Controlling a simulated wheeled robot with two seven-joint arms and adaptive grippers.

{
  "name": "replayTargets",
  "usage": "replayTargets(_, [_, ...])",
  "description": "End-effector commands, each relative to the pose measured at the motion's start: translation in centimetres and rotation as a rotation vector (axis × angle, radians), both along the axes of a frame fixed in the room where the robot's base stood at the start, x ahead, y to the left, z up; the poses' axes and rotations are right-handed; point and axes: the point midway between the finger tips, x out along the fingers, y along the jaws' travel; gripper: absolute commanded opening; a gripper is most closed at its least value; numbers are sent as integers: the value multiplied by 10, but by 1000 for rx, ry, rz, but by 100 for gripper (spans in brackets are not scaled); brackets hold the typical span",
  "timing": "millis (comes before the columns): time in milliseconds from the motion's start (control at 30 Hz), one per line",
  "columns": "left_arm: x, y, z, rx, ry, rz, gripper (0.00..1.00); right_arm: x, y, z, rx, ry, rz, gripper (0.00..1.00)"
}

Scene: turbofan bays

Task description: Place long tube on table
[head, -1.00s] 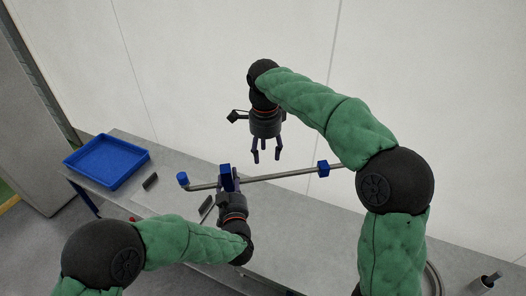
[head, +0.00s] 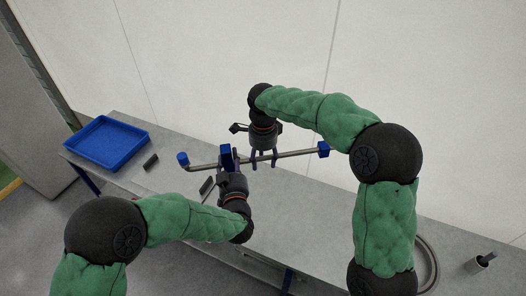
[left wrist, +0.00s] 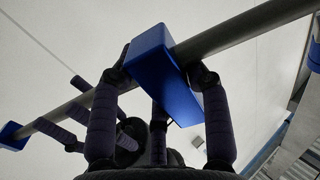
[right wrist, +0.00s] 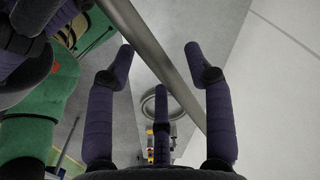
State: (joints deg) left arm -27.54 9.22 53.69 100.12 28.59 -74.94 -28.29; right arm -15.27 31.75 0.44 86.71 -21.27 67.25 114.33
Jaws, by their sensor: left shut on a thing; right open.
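The long tube (head: 292,154) is a thin grey bar with a bent left end, a blue cap (head: 182,158) there and a blue block (head: 323,149) at its right end. My left gripper (head: 228,158) is shut on the tube's middle blue block, which shows large in the left wrist view (left wrist: 165,75). The tube appears held above the grey table (head: 310,215). My right gripper (head: 263,160) is open at the tube, right of my left gripper. In the right wrist view the tube (right wrist: 160,60) passes between its open fingers (right wrist: 160,65).
A blue tray (head: 108,142) stands at the table's left end, with a small dark block (head: 151,162) beside it. Another dark piece (head: 206,186) lies near my left gripper. A grey hose loop (head: 432,262) and a cup (head: 481,263) are at the right.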

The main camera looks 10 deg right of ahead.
Motion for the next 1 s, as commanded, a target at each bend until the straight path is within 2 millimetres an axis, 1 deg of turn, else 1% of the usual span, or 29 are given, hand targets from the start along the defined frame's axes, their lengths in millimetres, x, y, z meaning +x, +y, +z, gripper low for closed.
replayTargets(133, [1, 0, 2, -3, -5, 1, 0, 0, 0, -5, 0, 0, 0, 53])
replayTargets(367, [1, 0, 2, -3, -5, 1, 0, 0, 0, -5, 0, 0, 0, 53])
replayTargets(400, [1, 0, 2, -3, -5, 1, 0, 0, 0, -5, 0, 0, 0, 42])
replayTargets(467, [1, 0, 2, -3, -5, 1, 0, 0, 0, -5, 0, 0, 0, 25])
replayTargets(500, [1, 0, 2, -3, -5, 1, 0, 0, 0, -5, 0, 0, 0, 13])
replayTargets(533, [1, 0, 2, -3, -5, 1, 0, 0, 0, -5, 0, 0, 0, 5])
replayTargets(567, [1, 0, 2, -3, -5, 1, 0, 0, 0, -5, 0, 0, 0, 0])
replayTargets(667, [1, 0, 2, -3, -4, 2, 0, 0, 0, -5, 0, 2, 0, 0])
replayTargets(700, [1, 0, 2, -3, -4, 2, 58, 0, 0, -4, 1, -1, 0, 0])
replayTargets(767, [1, 0, 2, -2, -4, 2, 74, 0, 0, -4, 1, 0, 0, 0])
replayTargets(1000, [0, 0, 1, -1, -2, 1, 74, 0, 0, -3, 1, -2, 0, 0])
